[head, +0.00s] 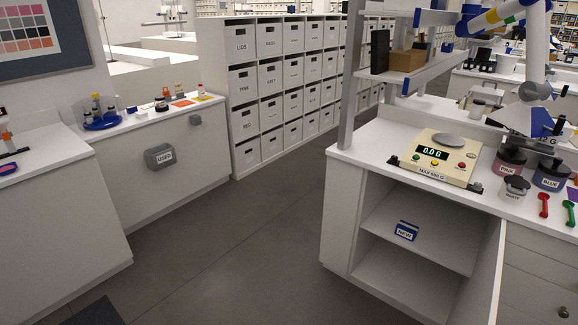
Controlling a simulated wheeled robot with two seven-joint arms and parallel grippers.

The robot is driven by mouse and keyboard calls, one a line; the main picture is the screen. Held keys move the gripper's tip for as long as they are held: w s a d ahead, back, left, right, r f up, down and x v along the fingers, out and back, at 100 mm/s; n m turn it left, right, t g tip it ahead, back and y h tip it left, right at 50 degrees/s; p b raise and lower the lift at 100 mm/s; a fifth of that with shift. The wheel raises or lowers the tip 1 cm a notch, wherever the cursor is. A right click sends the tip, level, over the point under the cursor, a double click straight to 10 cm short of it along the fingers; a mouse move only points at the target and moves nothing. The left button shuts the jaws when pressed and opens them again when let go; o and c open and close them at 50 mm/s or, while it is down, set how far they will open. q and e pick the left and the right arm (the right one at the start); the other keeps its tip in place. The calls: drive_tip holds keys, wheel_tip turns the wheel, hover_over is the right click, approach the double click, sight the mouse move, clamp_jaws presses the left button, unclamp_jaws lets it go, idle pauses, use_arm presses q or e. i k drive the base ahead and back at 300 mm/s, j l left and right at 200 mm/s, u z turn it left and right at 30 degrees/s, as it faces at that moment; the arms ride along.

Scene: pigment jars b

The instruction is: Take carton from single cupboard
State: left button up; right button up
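The cupboard (343,222) under the right bench stands open, with its door (486,275) swung out to the right. Its inner shelf (440,248) holds one small blue and white item (407,230) marked "NEW"; I cannot tell if it is a carton or a label holder. No other item shows in the visible part of the cupboard, and its right side is partly hidden by the door. A brown box (406,61) sits on the raised shelf above the bench.
A scale (438,158) reading 0.0 G, jars (551,174) and red and green scoops (543,205) are on the right bench. A grey "USED" bin (160,157) hangs on the left bench. Labelled drawers (242,78) stand behind. The floor (230,245) between the benches is clear.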

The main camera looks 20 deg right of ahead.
sight(405, 229)
drive_tip(key=i+z, duration=0.2)
drive_tip(key=i, duration=0.25)
drive_tip(key=i+j+z, duration=0.15)
drive_tip(key=i, duration=0.3)
drive_tip(key=i+j+z, duration=0.2)
drive_tip(key=i, duration=0.25)
